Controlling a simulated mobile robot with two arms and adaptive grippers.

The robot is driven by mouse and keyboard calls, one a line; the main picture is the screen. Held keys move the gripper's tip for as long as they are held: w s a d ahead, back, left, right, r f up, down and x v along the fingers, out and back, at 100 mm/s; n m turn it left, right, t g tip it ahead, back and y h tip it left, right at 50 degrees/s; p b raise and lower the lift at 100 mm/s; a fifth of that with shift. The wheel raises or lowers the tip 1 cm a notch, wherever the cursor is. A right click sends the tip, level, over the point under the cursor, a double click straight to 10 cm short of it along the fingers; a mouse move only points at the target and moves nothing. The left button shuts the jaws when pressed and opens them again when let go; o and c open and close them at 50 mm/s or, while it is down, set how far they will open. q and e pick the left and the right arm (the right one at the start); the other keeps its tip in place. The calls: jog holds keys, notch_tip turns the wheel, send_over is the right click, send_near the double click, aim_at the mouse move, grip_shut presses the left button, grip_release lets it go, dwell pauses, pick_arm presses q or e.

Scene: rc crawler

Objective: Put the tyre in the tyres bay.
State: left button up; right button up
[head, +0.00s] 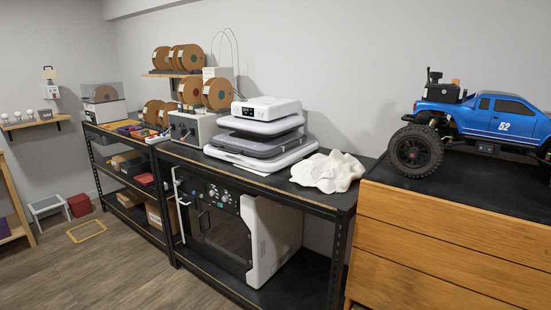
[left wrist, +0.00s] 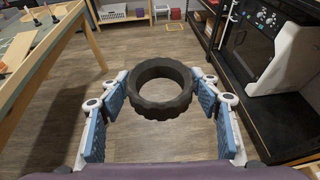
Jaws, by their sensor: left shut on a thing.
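A black, knobbly tyre (left wrist: 160,108) is in the left wrist view, its round hole facing the camera. My left gripper (left wrist: 161,86) has its blue-padded fingers on either side of the tyre and is shut on it, holding it above the wooden floor. Neither the gripper nor this tyre shows in the head view. My right gripper is in no view. I cannot make out which compartment is the tyres bay.
A blue toy truck (head: 497,116) stands on a wooden drawer cabinet (head: 440,237) at right. A white cloth (head: 328,172) and stacked grey devices (head: 262,140) lie on the black bench. Coloured trays (head: 128,127) sit farther left. A wooden table (left wrist: 38,55) is left in the wrist view.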

pick_arm(q)
jog(key=shift+s+a+r+m+t+h, duration=0.15)
jog(key=shift+m+t+h, duration=0.35)
jog(key=shift+m+h, duration=0.25)
jog(key=shift+a+r+m+t+h, duration=0.1)
jog(key=shift+a+m+t+h, duration=0.05)
jog(key=shift+m+t+h, duration=0.45)
jog(key=shift+s+a+r+m+t+h, duration=0.15)
jog(key=shift+m+t+h, duration=0.25)
jog(key=shift+m+h, duration=0.4)
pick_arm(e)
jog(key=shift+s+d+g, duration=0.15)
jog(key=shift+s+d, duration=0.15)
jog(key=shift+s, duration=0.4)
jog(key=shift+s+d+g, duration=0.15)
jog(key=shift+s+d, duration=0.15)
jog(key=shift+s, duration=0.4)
pick_arm(q)
jog(key=shift+w+f, duration=0.1)
